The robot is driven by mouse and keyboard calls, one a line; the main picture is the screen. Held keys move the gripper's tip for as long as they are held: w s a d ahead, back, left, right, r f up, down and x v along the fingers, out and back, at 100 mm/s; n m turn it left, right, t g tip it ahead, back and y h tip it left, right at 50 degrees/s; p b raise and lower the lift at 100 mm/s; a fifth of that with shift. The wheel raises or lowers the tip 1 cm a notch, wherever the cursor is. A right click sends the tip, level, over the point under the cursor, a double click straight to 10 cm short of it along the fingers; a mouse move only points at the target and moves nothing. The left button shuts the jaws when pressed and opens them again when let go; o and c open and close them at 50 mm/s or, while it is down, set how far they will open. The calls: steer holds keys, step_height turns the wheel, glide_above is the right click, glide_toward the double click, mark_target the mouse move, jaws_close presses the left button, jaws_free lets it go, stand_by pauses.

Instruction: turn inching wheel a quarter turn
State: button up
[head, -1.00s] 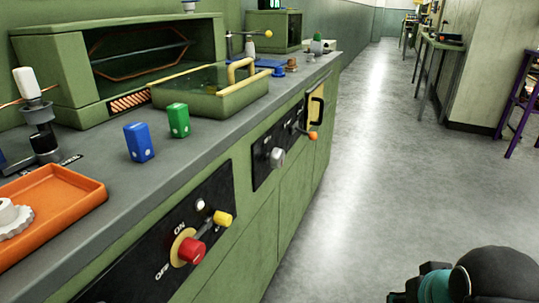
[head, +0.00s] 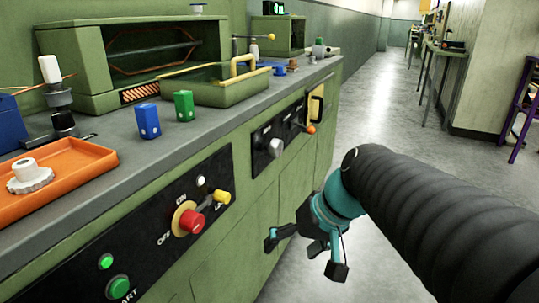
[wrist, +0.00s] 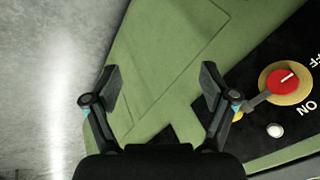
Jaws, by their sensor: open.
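No wheel with a legible inching label shows. A grey round knob (head: 275,147) sits on the farther black panel (head: 262,136) of the green bench front, and a white wheel with a scalloped rim (head: 28,176) lies in an orange tray (head: 95,172) on the bench top. I cannot tell which one is the inching wheel. My gripper (head: 305,252) is open and empty in front of the green cabinet, below the panels. In the wrist view my gripper (wrist: 160,88) has its fingers spread over the green cabinet front.
A red knob on a yellow plate (head: 189,222) and a yellow knob (head: 222,196) are on the near panel; the red knob also shows in the wrist view (wrist: 283,81). Blue (head: 147,121) and green (head: 184,105) blocks stand on the bench. The aisle floor (head: 365,110) is clear.

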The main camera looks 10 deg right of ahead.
steer(key=w+y+b, duration=0.1)
steer(key=w+y, duration=0.2)
steer(key=w, duration=0.4)
steer(key=t+y+b, duration=0.5)
steer(key=t+y, duration=0.2)
glide_toward(280, 148)
steer(key=x, duration=1.1)
steer(key=shift+w+d+f, duration=0.1)
steer(key=c, duration=1.2)
steer(key=shift+o, duration=0.2)
steer(key=shift+m, duration=0.3)
